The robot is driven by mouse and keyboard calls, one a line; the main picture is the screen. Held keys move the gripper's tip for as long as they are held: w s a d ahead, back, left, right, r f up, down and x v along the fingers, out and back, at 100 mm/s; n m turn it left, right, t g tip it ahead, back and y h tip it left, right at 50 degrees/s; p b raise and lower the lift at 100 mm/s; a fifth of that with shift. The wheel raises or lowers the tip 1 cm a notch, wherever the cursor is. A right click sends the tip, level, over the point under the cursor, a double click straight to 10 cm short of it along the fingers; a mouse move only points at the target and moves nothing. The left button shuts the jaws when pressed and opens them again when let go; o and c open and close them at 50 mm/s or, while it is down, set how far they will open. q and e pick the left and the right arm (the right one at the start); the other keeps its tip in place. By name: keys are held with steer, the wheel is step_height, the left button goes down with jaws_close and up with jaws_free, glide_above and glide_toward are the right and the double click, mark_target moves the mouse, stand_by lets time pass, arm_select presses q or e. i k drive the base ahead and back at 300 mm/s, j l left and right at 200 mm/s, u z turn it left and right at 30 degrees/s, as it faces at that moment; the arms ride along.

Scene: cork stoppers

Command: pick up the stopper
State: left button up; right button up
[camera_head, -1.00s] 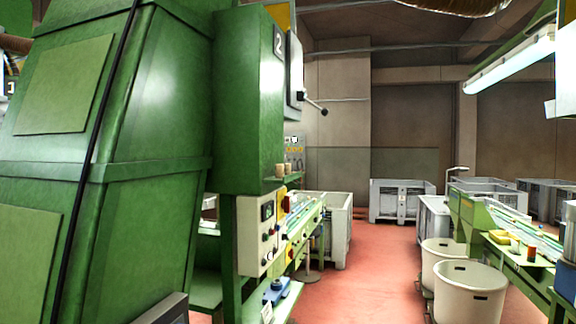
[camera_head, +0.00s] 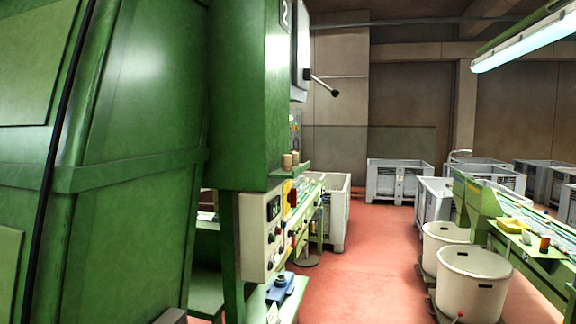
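Two small tan stoppers (camera_head: 288,160) stand upright side by side on a narrow green ledge (camera_head: 294,170) at the side of the green machine, near the middle of the view. They are small, and I cannot tell which one the task means. Neither of my grippers shows in the head view, so nothing is seen touching the stoppers.
The large green machine (camera_head: 140,130) fills the left. A control panel (camera_head: 260,235) sits below the ledge. Pale bins (camera_head: 473,285) and a green conveyor table (camera_head: 520,240) stand at right. Grey crates (camera_head: 398,182) stand behind. The red floor between is clear.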

mark_target(287, 158)
steer(key=i+l+u, duration=0.1)
steer(key=u, duration=0.35)
steer(key=l+u, duration=0.35)
steer(key=u, duration=0.15)
steer(key=l+u, duration=0.15)
steer(key=l, duration=0.3)
steer(key=i+l+u, duration=0.15)
steer(key=l, duration=0.35)
steer(key=l+u, duration=0.1)
steer(key=l, duration=0.85)
